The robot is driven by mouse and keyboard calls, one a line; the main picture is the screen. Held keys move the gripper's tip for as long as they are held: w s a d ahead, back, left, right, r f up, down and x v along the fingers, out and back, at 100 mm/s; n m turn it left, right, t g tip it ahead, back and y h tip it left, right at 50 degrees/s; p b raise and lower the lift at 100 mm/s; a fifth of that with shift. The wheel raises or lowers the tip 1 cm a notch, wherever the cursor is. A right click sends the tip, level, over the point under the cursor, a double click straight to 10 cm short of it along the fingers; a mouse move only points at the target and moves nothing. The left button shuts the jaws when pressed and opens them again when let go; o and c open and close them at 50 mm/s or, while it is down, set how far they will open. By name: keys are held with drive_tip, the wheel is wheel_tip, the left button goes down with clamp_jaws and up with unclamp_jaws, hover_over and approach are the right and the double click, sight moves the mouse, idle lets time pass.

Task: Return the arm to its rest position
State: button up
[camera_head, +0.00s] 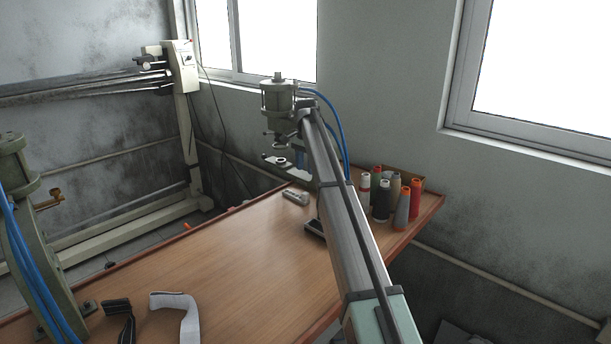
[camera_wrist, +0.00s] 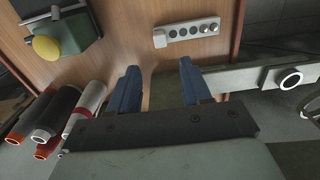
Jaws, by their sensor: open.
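My gripper (camera_wrist: 157,70) shows in the wrist view. Its two blue fingers are apart, with bare wooden table (camera_wrist: 150,56) visible between them and nothing held. A grey-green bar (camera_wrist: 255,80) with a round fitting lies just right of the fingers; I cannot tell the gap. In the head view a long silver and pale green beam rises from the bottom right and covers part of the table (camera_head: 230,255).
Thread spools (camera_head: 382,199) stand at the table's far right; they also lie left in the wrist view (camera_wrist: 50,118). A pneumatic press (camera_head: 276,101) stands behind, another (camera_head: 15,165) at left. A button strip (camera_wrist: 187,32), a yellow-knobbed green device (camera_wrist: 55,42) and straps (camera_head: 183,308) are on the table.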

drive_tip(key=shift+r, duration=0.45)
